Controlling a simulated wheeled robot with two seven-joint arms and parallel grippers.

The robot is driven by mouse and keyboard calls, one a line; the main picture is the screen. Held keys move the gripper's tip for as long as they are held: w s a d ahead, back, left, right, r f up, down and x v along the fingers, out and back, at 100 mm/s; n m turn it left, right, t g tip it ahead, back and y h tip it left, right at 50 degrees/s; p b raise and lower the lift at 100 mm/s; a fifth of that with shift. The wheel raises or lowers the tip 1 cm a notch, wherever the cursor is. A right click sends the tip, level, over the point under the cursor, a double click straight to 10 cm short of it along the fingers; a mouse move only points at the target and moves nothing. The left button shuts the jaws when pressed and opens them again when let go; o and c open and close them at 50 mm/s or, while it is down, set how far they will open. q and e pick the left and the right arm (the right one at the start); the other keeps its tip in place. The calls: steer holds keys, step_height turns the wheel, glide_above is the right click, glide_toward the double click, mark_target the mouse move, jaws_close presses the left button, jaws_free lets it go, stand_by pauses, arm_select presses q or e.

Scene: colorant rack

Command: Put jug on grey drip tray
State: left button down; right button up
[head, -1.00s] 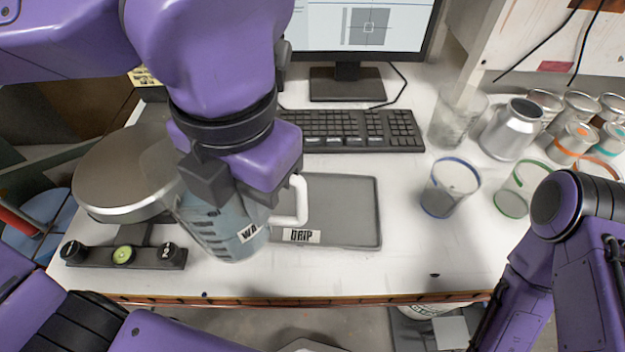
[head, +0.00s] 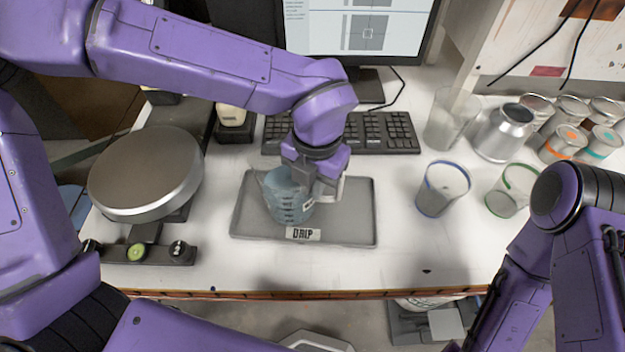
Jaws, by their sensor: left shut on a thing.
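The jug (head: 286,204) is translucent blue-grey with measuring marks, a label and a white handle. It is upright over the left half of the grey drip tray (head: 352,222), which has a "DRIP" label on its front edge. I cannot tell whether the jug's base touches the tray. My left gripper (head: 318,184) is at the jug's upper right side, shut on its handle; the fingertips are partly hidden. My right arm shows at the right edge, but its gripper is out of view.
A round scale (head: 146,172) stands left of the tray. A keyboard (head: 385,132) lies behind it. A blue-rimmed cup (head: 442,188), a green-rimmed cup (head: 512,190), a metal can (head: 504,133) and several tins are to the right. The table between tray and cups is clear.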

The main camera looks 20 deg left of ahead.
arm_select(q)
steer(key=shift+f, duration=0.2)
steer(key=c, duration=1.6)
jaws_free()
steer(key=shift+s+f, duration=0.1)
steer(key=o, duration=0.4)
step_height(320, 180, up, 12)
steer(key=shift+d+r+b, duration=0.2)
steer(key=shift+d+b, duration=0.05)
steer(key=shift+b, duration=0.15)
